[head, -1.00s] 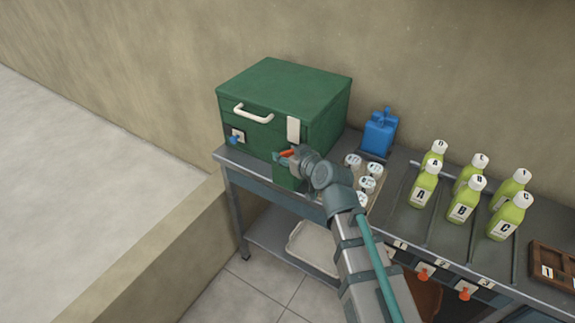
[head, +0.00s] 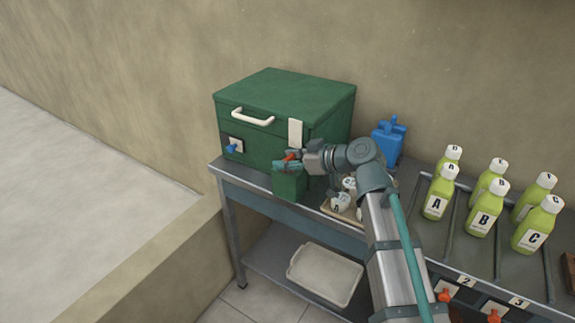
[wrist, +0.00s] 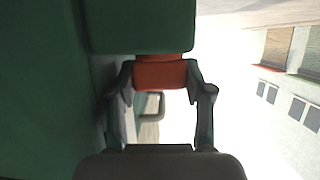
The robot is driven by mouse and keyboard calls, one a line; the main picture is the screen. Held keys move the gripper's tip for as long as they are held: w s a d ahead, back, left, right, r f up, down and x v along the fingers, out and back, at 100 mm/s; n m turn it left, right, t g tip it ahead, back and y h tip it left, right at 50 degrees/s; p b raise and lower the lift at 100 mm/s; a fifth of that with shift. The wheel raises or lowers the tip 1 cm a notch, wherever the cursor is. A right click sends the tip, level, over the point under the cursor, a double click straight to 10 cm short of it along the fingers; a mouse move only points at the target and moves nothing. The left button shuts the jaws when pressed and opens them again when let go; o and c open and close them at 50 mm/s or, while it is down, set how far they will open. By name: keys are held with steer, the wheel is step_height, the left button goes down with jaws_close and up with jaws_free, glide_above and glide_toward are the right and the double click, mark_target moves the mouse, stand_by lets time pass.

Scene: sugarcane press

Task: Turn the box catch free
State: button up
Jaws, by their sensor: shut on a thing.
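The green box (head: 268,103) stands shut on the left end of the metal bench. It has a white handle (head: 253,116) and a white hasp strip (head: 295,133) on its front. My gripper (head: 290,161) reaches in from the right and is shut on the red catch. In the wrist view the catch (wrist: 160,75) sits between both fingertips, against a green part. The catch's far end is hidden.
A blue knob (head: 231,148) is on the box's left front. A blue can (head: 388,140) and a tray of white-capped jars (head: 341,203) stand right of the box, partly behind my arm. Several lettered green bottles (head: 481,207) stand farther right. A pale tray (head: 325,275) lies on the lower shelf.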

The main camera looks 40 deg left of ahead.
steer(key=shift+a+r+g, duration=0.2)
steer(key=shift+g, duration=0.1)
